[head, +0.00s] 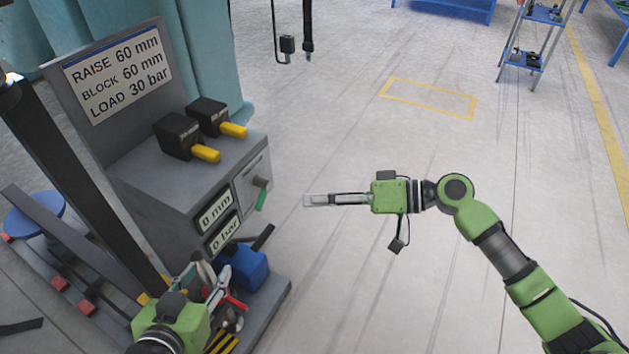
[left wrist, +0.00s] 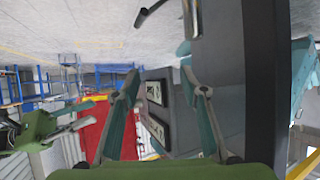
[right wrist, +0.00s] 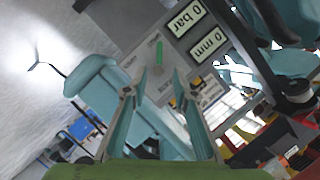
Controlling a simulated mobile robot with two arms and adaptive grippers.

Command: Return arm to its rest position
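My right arm reaches in from the lower right in the head view. Its gripper (head: 308,200) hangs over open floor, pointing left towards the grey control console (head: 165,185), apart from it. In the right wrist view its two fingers (right wrist: 155,88) are spread with nothing between them. My left gripper (head: 212,280) is low at the console's foot, beside a blue part (head: 245,268). In the left wrist view its fingers (left wrist: 162,85) are wide apart and empty.
The console has two yellow-handled levers (head: 219,143), a sign (head: 118,72) and displays reading 0 mm (head: 216,211) and 0 bar (head: 225,234). A dark post (head: 85,180) stands close at left. Floor around the right arm is clear. A shelf trolley (head: 530,40) stands far back.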

